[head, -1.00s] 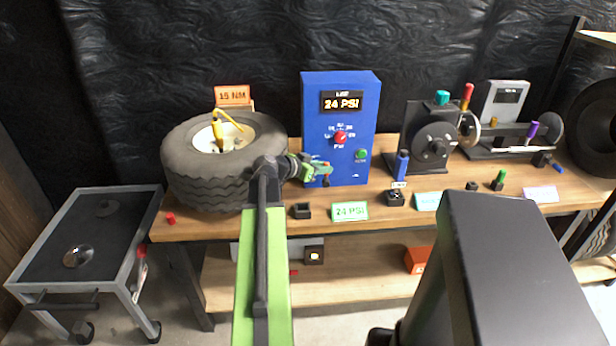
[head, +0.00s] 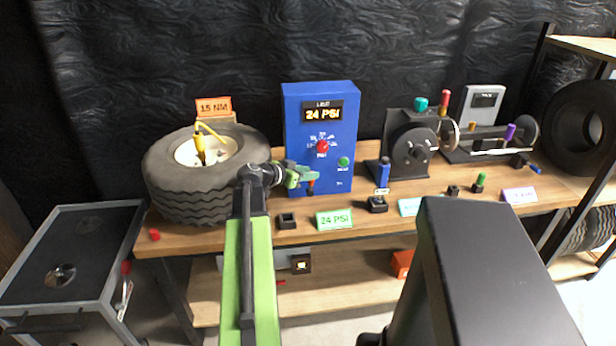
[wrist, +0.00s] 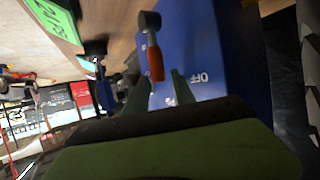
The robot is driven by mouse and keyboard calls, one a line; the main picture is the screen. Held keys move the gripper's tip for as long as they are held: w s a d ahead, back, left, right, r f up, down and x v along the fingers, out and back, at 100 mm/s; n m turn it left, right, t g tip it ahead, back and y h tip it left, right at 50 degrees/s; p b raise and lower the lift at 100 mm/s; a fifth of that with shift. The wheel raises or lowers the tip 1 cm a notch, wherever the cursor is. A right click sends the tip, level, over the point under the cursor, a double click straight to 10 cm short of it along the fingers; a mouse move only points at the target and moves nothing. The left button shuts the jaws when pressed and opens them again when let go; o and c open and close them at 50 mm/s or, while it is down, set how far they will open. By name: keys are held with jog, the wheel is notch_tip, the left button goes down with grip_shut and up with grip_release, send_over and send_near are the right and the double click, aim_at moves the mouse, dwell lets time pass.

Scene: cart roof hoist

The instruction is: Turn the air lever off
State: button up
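My gripper (head: 300,178) is at that corner. In the wrist view its two green fingers (wrist: 160,90) are apart, with the lever's grip just beyond and between them. Contact cannot be told.
The tire (head: 200,185) with a yellow hose lies close left of my gripper. A small black block (head: 287,221) and a green "24 PSI" card (head: 334,220) sit in front of the box. A blue-handled tool (head: 384,173) stands to the right. A grey cart (head: 75,235) is at left.

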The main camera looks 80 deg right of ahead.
jog(key=s+a+r+p, duration=0.4)
jog(key=s+r+p, duration=0.4)
jog(key=s+r, duration=0.1)
jog(key=shift+s+a+r, duration=0.35)
jog(key=shift+s, duration=0.45)
